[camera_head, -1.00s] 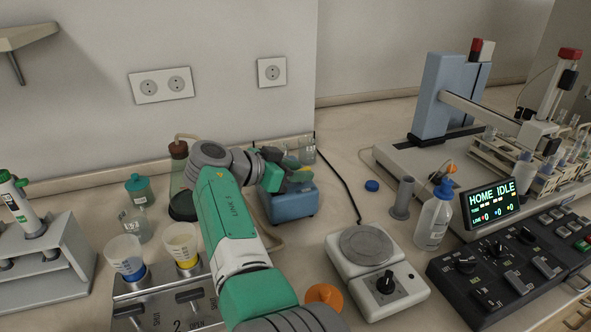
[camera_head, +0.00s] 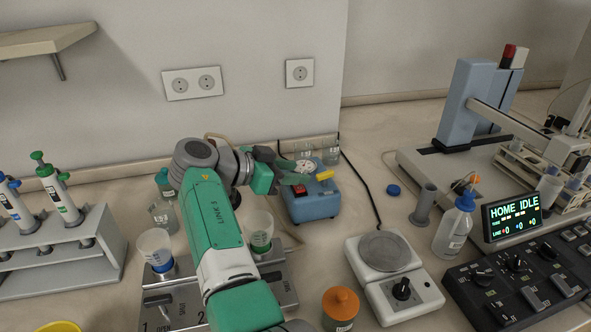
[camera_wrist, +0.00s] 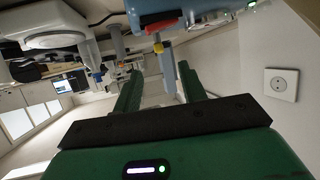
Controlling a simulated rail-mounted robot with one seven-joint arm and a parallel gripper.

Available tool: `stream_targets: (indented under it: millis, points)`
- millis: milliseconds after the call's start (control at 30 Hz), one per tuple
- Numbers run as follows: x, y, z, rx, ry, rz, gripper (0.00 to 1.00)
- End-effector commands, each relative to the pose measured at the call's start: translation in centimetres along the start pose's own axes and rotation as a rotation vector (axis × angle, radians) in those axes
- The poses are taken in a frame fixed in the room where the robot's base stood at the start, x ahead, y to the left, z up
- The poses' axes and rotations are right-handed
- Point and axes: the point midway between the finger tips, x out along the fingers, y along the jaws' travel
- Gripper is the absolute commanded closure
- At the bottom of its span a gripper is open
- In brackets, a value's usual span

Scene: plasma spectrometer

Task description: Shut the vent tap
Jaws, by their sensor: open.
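A small blue box (camera_head: 312,203) with a red switch (camera_head: 298,188) stands on the bench behind my arm. A yellow lever (camera_head: 325,174) on its top right looks like the vent tap; its exact setting is too small to tell.
A metal stand (camera_head: 160,296) with cups and black levers marked open and shut lies under my arm. A hotplate (camera_head: 385,252), an orange-capped jar (camera_head: 340,305) and a wash bottle (camera_head: 455,226) stand to the right. Glass beakers (camera_head: 330,150) stand behind the box.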

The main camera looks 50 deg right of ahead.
Motion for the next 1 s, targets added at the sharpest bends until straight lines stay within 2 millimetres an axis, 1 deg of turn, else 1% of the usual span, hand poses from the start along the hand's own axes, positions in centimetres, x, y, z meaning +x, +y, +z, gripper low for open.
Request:
stream_targets:
  millis: [33,100,167,233,300,367,400,433,467,567,600,667,700,800,900,1000]
  points:
    - [0.0,-0.1,-0.1,-0.010,-0.014,-0.012,0.48]
    - [0.1,-0.7,0.2,-0.059,-0.074,-0.072,0.36]
    - [-0.1,-1.6,0.7,-0.127,-0.149,-0.176,0.36]
    - [-0.8,-2.8,1.2,-0.218,-0.219,-0.339,0.36]
    - [-1.3,-3.4,1.5,-0.315,-0.266,-0.516,0.36]
    - [-2.4,-3.7,1.4,-0.386,-0.274,-0.677,0.36]
    - [-3.0,-3.6,1.1,-0.429,-0.267,-0.782,0.36]
    - [-3.1,-3.4,0.8,-0.462,-0.261,-0.854,0.36]
    - [-2.8,-3.0,0.6,-0.498,-0.257,-0.917,0.36]
    - [-0.8,-0.8,-0.4,-0.595,-0.229,-1.118,0.36]
    - [0.1,0.5,-1.2,-0.619,-0.201,-1.196,0.36]
    - [1.3,2.4,-2.0,-0.637,-0.151,-1.293,0.36]
    - [2.2,3.7,-2.5,-0.639,-0.119,-1.339,0.36]
    - [5.2,6.8,-3.5,-0.627,-0.063,-1.405,0.36]
    - [7.3,9.1,-3.9,-0.609,-0.020,-1.434,0.36]
    - [8.1,9.9,-3.8,-0.599,0.004,-1.445,0.36]
